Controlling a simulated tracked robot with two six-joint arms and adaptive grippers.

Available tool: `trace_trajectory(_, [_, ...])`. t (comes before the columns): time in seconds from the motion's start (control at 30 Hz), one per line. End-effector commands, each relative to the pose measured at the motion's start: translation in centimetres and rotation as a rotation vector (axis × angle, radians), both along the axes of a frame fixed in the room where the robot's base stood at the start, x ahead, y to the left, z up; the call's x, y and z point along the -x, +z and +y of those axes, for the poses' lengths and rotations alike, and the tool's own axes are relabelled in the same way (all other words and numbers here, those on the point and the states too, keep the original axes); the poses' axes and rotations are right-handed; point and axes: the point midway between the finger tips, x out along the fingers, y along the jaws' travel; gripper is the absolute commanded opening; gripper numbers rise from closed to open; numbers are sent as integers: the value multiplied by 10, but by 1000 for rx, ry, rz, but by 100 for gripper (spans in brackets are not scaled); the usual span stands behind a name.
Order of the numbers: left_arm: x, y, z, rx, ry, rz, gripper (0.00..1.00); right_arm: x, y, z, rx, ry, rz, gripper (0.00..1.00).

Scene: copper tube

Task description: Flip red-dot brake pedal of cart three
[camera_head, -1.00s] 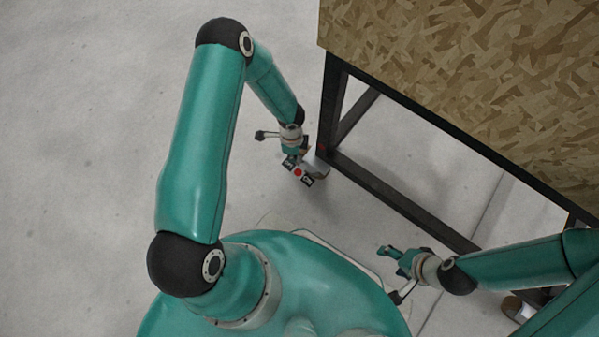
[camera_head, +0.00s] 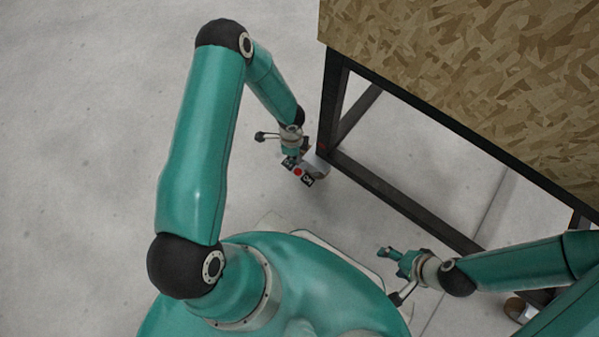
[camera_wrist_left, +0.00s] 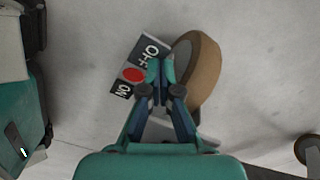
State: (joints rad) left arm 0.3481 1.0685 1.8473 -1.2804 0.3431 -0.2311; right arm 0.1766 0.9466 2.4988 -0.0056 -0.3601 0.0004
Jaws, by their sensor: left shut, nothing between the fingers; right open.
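The red-dot brake pedal (camera_head: 298,172) sits at the caster under the near left corner of the cart (camera_head: 318,44). In the left wrist view the pedal (camera_wrist_left: 122,90) has dark lettered plates on either side of a red dot (camera_wrist_left: 134,75). The tan-rimmed caster wheel (camera_wrist_left: 204,72) stands right beside it. My left gripper (camera_head: 293,160) is shut and empty, over the pedal. In the left wrist view its fingertips (camera_wrist_left: 160,72) overlap the pedal's right edge; I cannot tell whether they touch. My right gripper (camera_head: 386,252) is open and empty, off to the right.
The cart's wood-chip panel (camera_head: 470,80) stands on a black frame (camera_head: 400,203), close to my left wrist. Another caster (camera_head: 517,308) shows at lower right. The grey floor (camera_head: 80,120) on the left is clear.

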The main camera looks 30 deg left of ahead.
Motion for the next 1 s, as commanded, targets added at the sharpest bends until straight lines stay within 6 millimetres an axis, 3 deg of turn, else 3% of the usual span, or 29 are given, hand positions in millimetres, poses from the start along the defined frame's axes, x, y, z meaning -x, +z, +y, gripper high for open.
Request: trace_trajectory(1.0, [0, -15, 0, 0, 1, 1, 0, 0, -16, 0, 0, 0, 0, 68])
